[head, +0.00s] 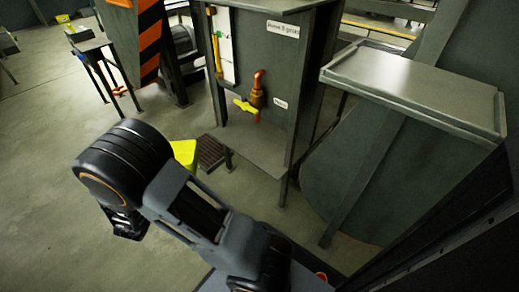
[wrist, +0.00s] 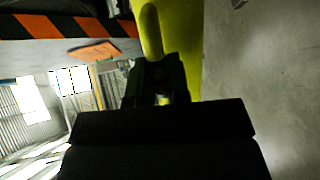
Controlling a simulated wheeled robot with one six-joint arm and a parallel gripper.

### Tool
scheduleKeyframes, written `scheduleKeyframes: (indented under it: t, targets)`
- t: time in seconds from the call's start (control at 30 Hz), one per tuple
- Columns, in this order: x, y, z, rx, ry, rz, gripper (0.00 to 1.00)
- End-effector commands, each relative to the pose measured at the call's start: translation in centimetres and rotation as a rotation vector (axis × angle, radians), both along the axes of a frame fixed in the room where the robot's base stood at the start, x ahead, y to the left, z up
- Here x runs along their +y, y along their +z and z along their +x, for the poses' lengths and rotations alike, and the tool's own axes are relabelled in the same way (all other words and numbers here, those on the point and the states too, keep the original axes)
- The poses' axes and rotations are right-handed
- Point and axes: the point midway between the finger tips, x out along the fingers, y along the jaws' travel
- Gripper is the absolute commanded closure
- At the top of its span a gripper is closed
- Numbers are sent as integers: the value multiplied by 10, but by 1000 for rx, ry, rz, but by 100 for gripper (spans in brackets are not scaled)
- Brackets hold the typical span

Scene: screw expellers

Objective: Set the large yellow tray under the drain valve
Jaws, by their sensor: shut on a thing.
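The large yellow tray (head: 186,152) shows in the head view just right of my arm's thick dark joint, which hides most of it. In the wrist view the yellow tray (wrist: 184,45) fills the top middle, with a rounded yellow grip part in front. My gripper (wrist: 157,70) is shut on that part. The fingers are hidden in the head view. The drain valve (head: 256,98) is a copper-coloured pipe with a yellow handle on the front of the grey cabinet, right of and beyond the tray. The tray looks apart from the valve.
A low dark grate step (head: 213,153) stands between the tray and the grey cabinet (head: 283,60). A ledge (head: 250,148) juts out below the valve. A metal-topped housing (head: 415,85) stands at the right. A small table (head: 90,45) is at the back left. The left floor is open.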

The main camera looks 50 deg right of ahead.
Motion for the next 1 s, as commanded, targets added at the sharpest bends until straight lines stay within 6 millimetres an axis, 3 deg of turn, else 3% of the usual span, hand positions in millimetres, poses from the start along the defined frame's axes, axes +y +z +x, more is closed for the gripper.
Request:
scheduleKeyframes:
  t: [0.23,0.4,0.5,0.6,0.73,1.0]
  targets:
    - [-123,-13,-14,-15,-308,-25,100]
    - [-208,-20,-38,-22,-530,-41,100]
    - [-248,-22,-54,-26,-637,-51,100]
    - [-278,-23,-67,-28,-721,-61,100]
    - [-303,-23,-77,-30,-794,-74,100]
    - [-314,-61,-78,-35,-828,-101,100]
